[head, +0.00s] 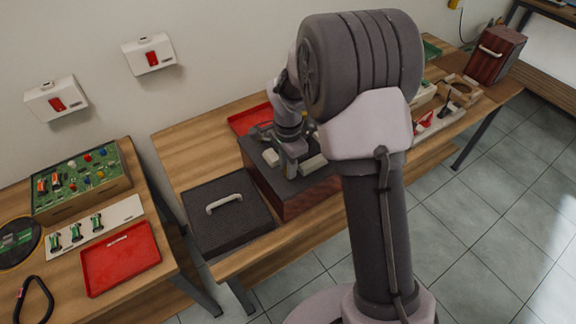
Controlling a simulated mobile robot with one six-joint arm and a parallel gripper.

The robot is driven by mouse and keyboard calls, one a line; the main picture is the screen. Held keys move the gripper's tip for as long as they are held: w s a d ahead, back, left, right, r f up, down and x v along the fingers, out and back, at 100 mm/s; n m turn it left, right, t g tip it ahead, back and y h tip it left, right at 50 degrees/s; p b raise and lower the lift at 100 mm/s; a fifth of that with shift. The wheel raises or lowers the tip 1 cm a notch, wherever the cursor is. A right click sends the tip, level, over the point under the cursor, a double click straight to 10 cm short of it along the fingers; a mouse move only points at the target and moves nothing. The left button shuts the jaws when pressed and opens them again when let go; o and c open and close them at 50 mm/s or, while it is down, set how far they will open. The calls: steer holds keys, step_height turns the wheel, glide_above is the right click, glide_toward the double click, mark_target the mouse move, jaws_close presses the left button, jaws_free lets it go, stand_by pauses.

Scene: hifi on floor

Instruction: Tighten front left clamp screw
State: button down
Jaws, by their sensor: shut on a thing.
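A dark block-shaped fixture (325,188) with a reddish-brown front stands on the middle wooden table. Small pale blocks (314,163) sit on its top. My gripper (291,166) points down onto the top of this fixture, near its front left part, between the pale blocks. It is shut on a small part there, which looks to be the clamp screw. The screw itself is hidden by the fingers and too small to make out. My arm covers the right side of the fixture.
A red tray (247,120) lies behind. The left table holds a green circuit board (85,178) and another red tray (121,259). A dark red case (494,55) stands far right. Tiled floor is free at right.

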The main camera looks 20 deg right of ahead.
steer(key=c, duration=1.2)
jaws_free()
step_height(320, 180, up, 18)
steer(key=p, duration=0.5)
steer(key=shift+f, duration=0.25)
steer(key=s+a+n+t+b, duration=0.1)
steer(key=s+n+t+b, duration=0.1)
steer(key=s, duration=0.6)
steer(key=s+a+n+t+y+b, duration=0.1)
steer(key=s+n+t+b, duration=0.1)
steer(key=s, duration=0.6)
steer(key=s+a+r+n+t+y+b, duration=0.1)
steer(key=s+a+n+b, duration=0.1)
steer(key=s+n+b, duration=0.2)
steer(key=s+n, duration=0.2)
steer(key=s, duration=0.2)
steer(key=shift+s+t+b, duration=0.35)
steer(key=shift+t, duration=0.05)
